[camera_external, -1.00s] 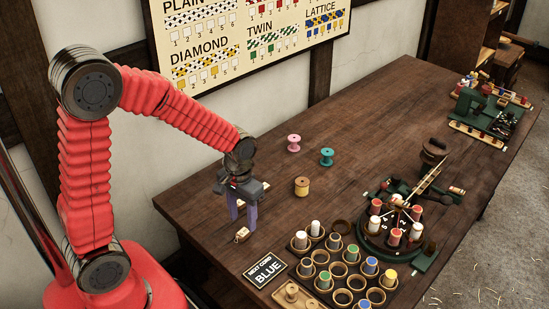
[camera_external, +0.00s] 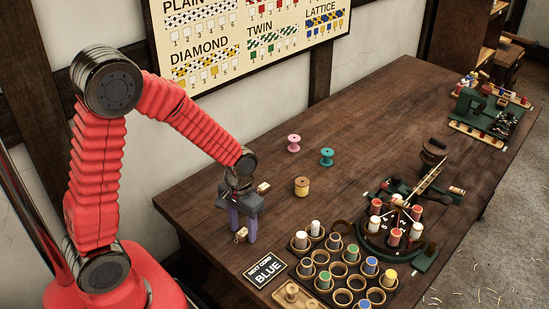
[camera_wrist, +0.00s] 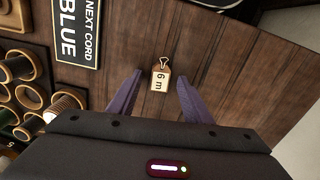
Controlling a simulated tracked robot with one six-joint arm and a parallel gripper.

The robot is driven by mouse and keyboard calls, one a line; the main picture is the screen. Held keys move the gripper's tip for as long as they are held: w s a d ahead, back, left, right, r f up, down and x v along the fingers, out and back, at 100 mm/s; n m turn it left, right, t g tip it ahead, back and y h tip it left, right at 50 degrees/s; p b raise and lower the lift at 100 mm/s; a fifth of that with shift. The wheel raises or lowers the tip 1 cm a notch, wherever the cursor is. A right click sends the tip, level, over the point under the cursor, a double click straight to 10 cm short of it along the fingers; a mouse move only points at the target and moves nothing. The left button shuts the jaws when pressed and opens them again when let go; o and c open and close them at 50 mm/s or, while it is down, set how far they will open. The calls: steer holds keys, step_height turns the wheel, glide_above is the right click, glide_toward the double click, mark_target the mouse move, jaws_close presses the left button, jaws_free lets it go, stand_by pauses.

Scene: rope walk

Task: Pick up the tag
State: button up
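The tag (camera_external: 241,235) is a small pale label with a metal clip on the dark wooden table, near its front left edge. In the wrist view the tag (camera_wrist: 160,79) reads "6 m", with its clip pointing away from me. My gripper (camera_external: 241,229) is open, with its two purple fingers pointing down at the tag. In the wrist view the fingertips (camera_wrist: 159,76) stand apart to the left and right of the tag, with gaps on both sides. It does not touch the fingers there. Exact fingertip height above the table is hard to tell.
A black "NEXT CORD BLUE" sign (camera_external: 265,270) lies right of the tag, beside a rack of bobbins (camera_external: 345,268). A yellow spool (camera_external: 301,187), teal spool (camera_external: 327,157) and pink spool (camera_external: 293,143) stand farther back. A small pale item (camera_external: 263,187) lies behind my gripper.

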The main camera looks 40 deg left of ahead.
mark_target(243, 232)
steer(key=c, duration=1.1)
steer(key=shift+o, duration=0.2)
steer(key=shift+r, duration=0.1)
step_height(243, 232, up, 10)
stand_by(0.5)
